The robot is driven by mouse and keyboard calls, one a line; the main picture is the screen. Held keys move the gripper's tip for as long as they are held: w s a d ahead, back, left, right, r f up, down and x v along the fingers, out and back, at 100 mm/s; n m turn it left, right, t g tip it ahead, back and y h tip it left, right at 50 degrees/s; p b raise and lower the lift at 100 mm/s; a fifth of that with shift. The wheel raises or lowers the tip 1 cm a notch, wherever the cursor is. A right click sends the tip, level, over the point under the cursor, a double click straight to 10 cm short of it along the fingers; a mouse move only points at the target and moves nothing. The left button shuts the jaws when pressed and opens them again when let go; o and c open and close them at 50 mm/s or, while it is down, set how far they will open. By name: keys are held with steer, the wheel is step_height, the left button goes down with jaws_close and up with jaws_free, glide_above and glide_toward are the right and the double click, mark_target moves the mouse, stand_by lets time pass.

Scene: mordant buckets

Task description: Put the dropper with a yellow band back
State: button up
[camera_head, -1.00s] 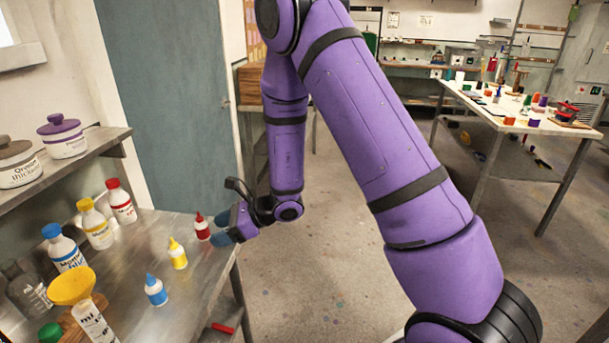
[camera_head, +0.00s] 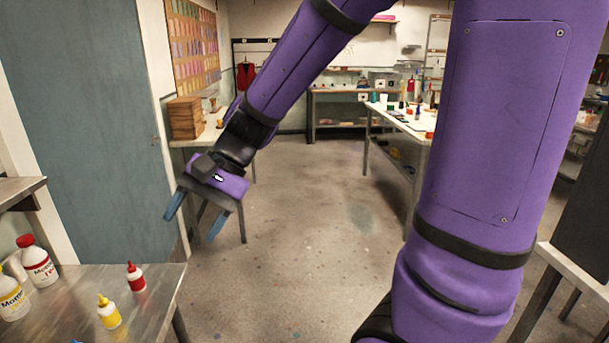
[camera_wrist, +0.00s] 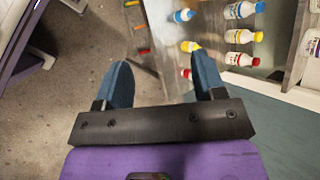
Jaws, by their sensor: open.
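The yellow dropper bottle (camera_head: 109,313), with a yellow cap and yellow band, stands upright on the metal bench. It also shows in the wrist view (camera_wrist: 189,46). A red-capped dropper bottle (camera_head: 137,277) stands behind it, nearer the bench's far corner. A blue-capped dropper bottle (camera_wrist: 183,15) stands in the same row. My gripper (camera_head: 196,215) is open and empty, with its blue fingers spread and pointing down. It hangs beyond the bench's far end, over the floor, clear of the bottles.
Larger mordant bottles, yellow (camera_head: 12,302) and red (camera_head: 38,264), stand left of the droppers. A shelf (camera_head: 18,190) overhangs the bench's left side. The middle floor is clear.

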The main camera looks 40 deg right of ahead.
steer(key=s+d+r+n+t+h, duration=0.5)
steer(key=s+d+r+n+h, duration=0.2)
steer(key=s+d, duration=0.5)
steer(key=shift+d+r+h, duration=0.2)
steer(key=shift+r+h, duration=0.15)
steer(key=shift+h, duration=0.25)
stand_by(0.8)
